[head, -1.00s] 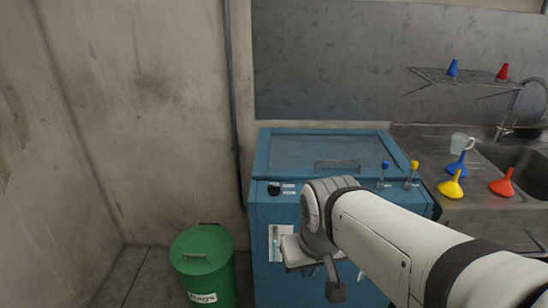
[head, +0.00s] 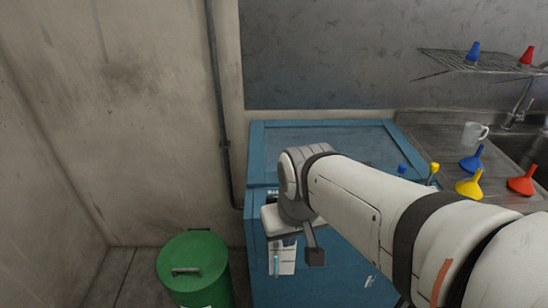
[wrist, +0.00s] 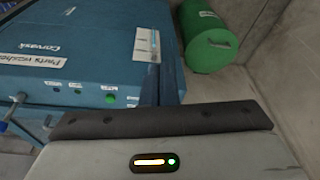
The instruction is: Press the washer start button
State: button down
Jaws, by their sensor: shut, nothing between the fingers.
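The washer (head: 262,132) is a blue cabinet with a lid, in the middle of the head view. It fills the left of the wrist view (wrist: 95,45), with "Parts washer" lettering. A round green button (wrist: 111,99) sits on its panel edge, beside smaller dark controls and white labels. Which one starts the washer I cannot read. My gripper (wrist: 150,80) is shut and empty, its dark fingers showing right of the green button and apart from it in the picture.
A green bin (head: 195,262) stands on the floor left of the washer, also in the wrist view (wrist: 208,38). A sink counter to the right holds a mug (head: 472,133) and blue, yellow (head: 469,184) and red funnels. A wire shelf (head: 470,62) hangs above.

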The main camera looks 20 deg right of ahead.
jog(key=w+d+r+m+t+y+p, duration=0.1)
jog(key=w+d+r+m+y+p, duration=0.15)
jog(key=w+m+y+p, duration=0.6)
jog(key=w+d+f+m+t+h, duration=0.2)
jog(key=w+d+m+t+h, duration=0.2)
jog(key=w+d+m, duration=0.5)
jog(key=d+m, duration=0.4)
jog(key=shift+w+f, duration=0.25)
jog(key=shift+w, duration=0.15)
jog(key=shift+f+h, duration=0.1)
jog(key=shift+h, duration=0.15)
notch_tip(320, 180, down, 8)
jog(key=b, duration=0.6)
jog(key=shift+f+b, duration=0.3)
jog(key=shift+b, duration=0.3)
jog(key=shift+f, duration=0.1)
jog(key=shift+s+f+b, duration=0.2)
jog(key=shift+f+b, duration=0.1)
jog(key=shift+b, duration=0.3)
